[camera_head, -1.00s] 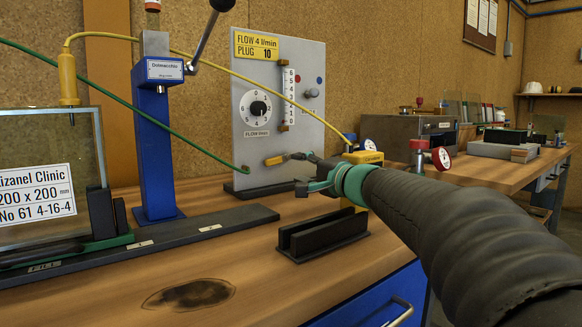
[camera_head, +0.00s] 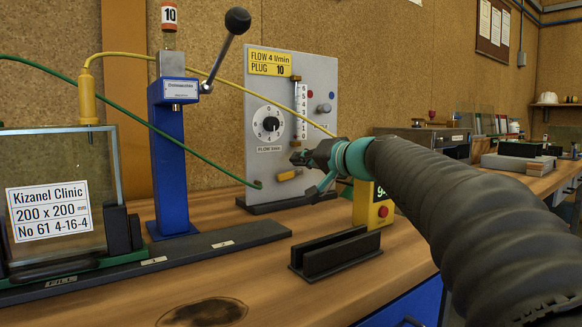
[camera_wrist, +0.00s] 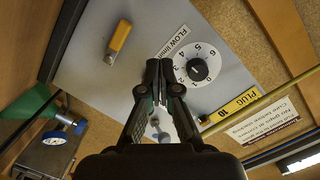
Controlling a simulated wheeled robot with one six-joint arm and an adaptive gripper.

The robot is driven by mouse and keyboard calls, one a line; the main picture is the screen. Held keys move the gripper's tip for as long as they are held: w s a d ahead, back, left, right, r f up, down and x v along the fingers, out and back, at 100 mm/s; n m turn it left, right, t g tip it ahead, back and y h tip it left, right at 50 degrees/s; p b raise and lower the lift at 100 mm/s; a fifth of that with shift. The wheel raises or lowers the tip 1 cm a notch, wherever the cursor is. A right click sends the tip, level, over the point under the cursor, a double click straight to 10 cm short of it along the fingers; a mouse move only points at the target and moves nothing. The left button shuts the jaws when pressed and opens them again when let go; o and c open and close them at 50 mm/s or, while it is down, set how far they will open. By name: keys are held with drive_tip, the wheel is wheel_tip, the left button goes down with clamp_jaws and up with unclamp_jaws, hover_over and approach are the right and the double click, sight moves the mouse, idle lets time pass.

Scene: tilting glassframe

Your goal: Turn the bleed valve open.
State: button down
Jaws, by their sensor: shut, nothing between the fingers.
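A yellow lever handle (camera_head: 286,175) sits low on the grey flow panel (camera_head: 345,78). It also shows in the wrist view (camera_wrist: 119,38), at upper left. I take it for the bleed valve, but can read no label on it. My gripper (camera_head: 300,157) is shut and empty, just above and right of the lever in the head view. In the wrist view its fingertips (camera_wrist: 160,65) lie between the lever and the numbered flow dial (camera_wrist: 196,69), clear of the lever. Whether the fingertips touch the panel cannot be told.
A blue press (camera_head: 173,160) with a black-knobbed lever stands left of the panel. A black slotted block (camera_head: 334,254) and a yellow box (camera_head: 374,208) stand near my arm. A glass pane (camera_head: 60,190) stands at far left. Green and yellow hoses cross the space before the panel.

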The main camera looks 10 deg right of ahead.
wheel_tip(320, 180, up, 3)
drive_tip(key=d+n+h, duration=0.1)
drive_tip(key=n+h, duration=0.1)
drive_tip(key=n, duration=0.5)
drive_tip(key=n+p, duration=0.2)
drive_tip(key=n, duration=0.1)
hover_over(281, 169)
drive_tip(key=s+d, duration=0.1)
drive_tip(key=s, duration=0.3)
wheel_tip(281, 169, down, 2)
drive_tip(key=shift+g, duration=0.3)
drive_tip(key=shift+w+f, duration=0.15)
drive_tip(key=shift+f, duration=0.45)
drive_tip(key=shift+w+f, duration=0.15)
drive_tip(key=shift+f, duration=0.4)
drive_tip(key=shift+w+d+f, duration=0.1)
drive_tip(key=shift+d+f, duration=0.05)
drive_tip(key=shift+f, duration=0.8)
drive_tip(key=shift+d+f+b, duration=0.1)
drive_tip(key=shift+b, duration=0.4)
